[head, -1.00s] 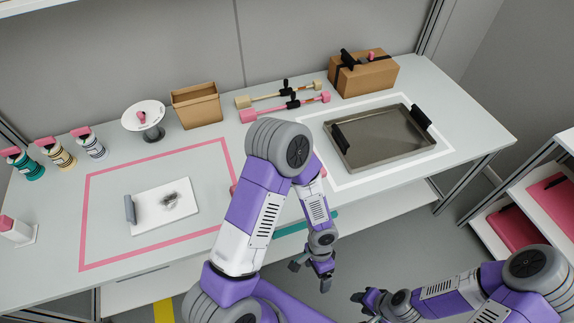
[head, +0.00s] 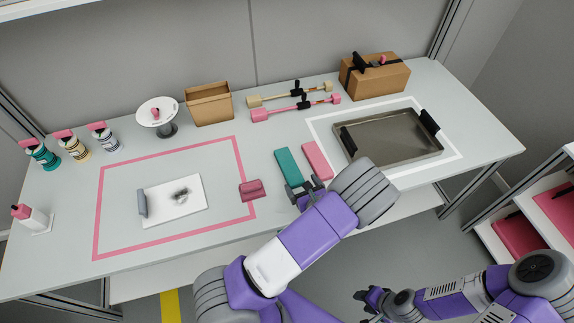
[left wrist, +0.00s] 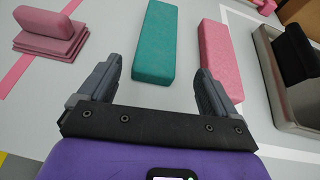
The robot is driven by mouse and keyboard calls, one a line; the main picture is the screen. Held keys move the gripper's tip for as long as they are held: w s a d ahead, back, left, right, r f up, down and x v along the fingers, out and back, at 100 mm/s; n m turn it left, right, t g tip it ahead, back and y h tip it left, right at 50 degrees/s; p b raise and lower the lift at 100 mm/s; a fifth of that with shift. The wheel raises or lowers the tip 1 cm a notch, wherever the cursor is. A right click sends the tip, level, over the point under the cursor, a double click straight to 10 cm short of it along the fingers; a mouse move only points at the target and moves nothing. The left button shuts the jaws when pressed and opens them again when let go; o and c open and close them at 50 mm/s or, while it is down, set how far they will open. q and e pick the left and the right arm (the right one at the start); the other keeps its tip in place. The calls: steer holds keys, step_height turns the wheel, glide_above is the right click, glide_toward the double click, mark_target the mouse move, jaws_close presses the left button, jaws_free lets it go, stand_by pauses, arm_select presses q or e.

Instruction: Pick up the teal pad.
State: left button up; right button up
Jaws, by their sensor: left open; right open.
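The teal pad (head: 289,167) is a flat oblong block lying on the table between the pink-outlined area and the metal tray. In the left wrist view the teal pad (left wrist: 154,45) lies just ahead of my left gripper (left wrist: 157,82), roughly centred between its two open fingers. The left gripper (head: 308,190) is at the near end of the pad in the head view, partly hidden by my arm, and holds nothing. My right gripper (head: 365,297) is open and empty, low in front of the table, away from the pad.
A pink pad (head: 317,160) lies close to the right of the teal one. A pink block with a grip (head: 252,190) is to its left. A metal tray (head: 398,140) with black handles stands further right. Pink and beige dumbbell-like bars (head: 297,108) lie behind.

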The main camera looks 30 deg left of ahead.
mark_target(292, 172)
arm_select(q)
steer(key=shift+m, duration=0.4)
steer(key=x, duration=0.2)
steer(key=b+x, duration=0.1)
steer(key=x, duration=0.5)
steer(key=shift+a+r+b, duration=0.3)
steer(key=shift+a+r, duration=0.05)
steer(key=shift+a, duration=0.05)
steer(key=c, duration=1)
